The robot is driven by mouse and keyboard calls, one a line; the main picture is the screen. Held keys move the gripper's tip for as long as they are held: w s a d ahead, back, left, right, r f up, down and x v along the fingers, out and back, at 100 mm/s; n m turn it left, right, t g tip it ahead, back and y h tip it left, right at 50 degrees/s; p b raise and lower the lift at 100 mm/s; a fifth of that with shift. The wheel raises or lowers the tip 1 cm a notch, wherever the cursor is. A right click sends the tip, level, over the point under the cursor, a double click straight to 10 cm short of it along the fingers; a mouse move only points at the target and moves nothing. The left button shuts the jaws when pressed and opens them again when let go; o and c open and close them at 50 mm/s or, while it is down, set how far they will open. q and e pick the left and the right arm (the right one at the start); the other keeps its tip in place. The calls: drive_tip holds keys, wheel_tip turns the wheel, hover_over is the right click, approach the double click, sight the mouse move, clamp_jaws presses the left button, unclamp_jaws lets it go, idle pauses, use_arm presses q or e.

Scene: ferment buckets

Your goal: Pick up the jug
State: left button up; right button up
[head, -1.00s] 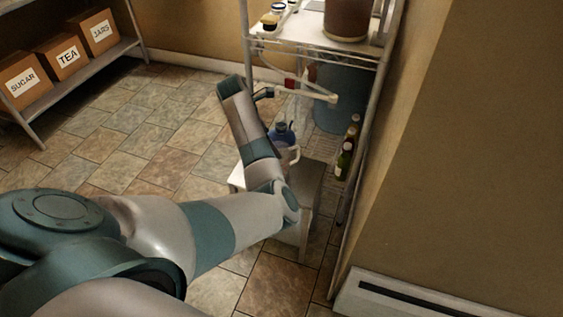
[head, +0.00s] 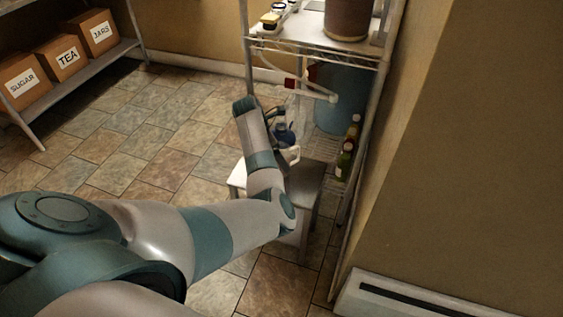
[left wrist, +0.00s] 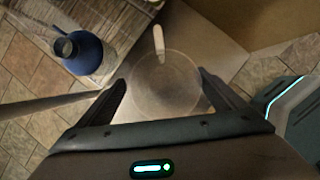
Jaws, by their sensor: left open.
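The jug (head: 293,154) is pale and see-through with a white handle. It stands on a small stool (head: 236,176) in front of the shelf rack, partly hidden by my left arm in the head view. In the left wrist view the jug (left wrist: 165,88) is seen from above, its round outline between and beyond my fingers and its handle pointing away. My left gripper (left wrist: 162,80) is open, with one finger on each side of the jug's outline; I cannot tell whether they touch it. In the head view the gripper is mostly hidden behind my arm. My right gripper is out of view.
A blue thing with a narrow dark neck (left wrist: 87,54) is left of the jug in the wrist view. The wire rack (head: 352,60) holds a large blue bucket (head: 345,98) and green bottles (head: 345,160). Labelled boxes (head: 68,54) sit on a shelf at left. The tiled floor between is clear.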

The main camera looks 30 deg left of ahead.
use_arm(q)
drive_tip(key=shift+w+d+f, duration=0.15)
drive_tip(key=shift+d+f, duration=0.1)
drive_tip(key=shift+f, duration=0.1)
drive_tip(key=shift+w+d+f, duration=0.3)
drive_tip(key=shift+d+f, duration=0.05)
drive_tip(key=shift+f, duration=0.3)
drive_tip(key=shift+w+d+f, duration=0.3)
drive_tip(key=shift+d+f, duration=0.05)
drive_tip(key=shift+f, duration=0.25)
drive_tip(key=shift+w+f+b, duration=0.15)
drive_tip(key=shift+f+b, duration=0.2)
drive_tip(key=shift+w+d+f, duration=0.1)
drive_tip(key=shift+f, duration=0.15)
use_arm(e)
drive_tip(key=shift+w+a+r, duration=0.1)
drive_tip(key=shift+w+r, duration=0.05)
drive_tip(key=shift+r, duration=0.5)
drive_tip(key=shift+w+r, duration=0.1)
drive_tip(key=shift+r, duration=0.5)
use_arm(q)
drive_tip(key=shift+c, duration=0.6)
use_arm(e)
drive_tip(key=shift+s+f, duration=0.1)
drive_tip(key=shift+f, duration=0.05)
use_arm(q)
drive_tip(key=c, duration=1.1)
drive_tip(key=shift+c, duration=0.2)
drive_tip(key=shift+r, duration=0.25)
